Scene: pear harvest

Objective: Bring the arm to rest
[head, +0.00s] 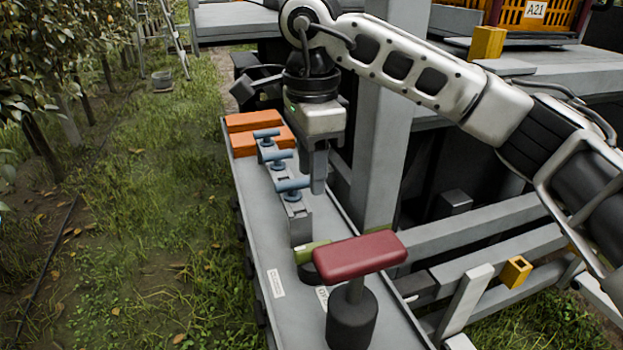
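My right arm comes in from the right and bends down at the wrist. My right gripper (318,185) points downward over the long grey shelf (262,232), just right of a grey rack (299,226) with several blue T-shaped handles (291,184). One finger shows clearly; the gap between the fingers is hidden from this angle. I see nothing hanging from the fingertips. My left gripper is not in view.
Orange blocks (251,121) lie at the shelf's far end. A red-topped T-shaped piece (360,257) on a dark cylinder stands at the near end, beside a green item (309,251). A grey post (385,150) rises close behind the gripper. Grass lies left.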

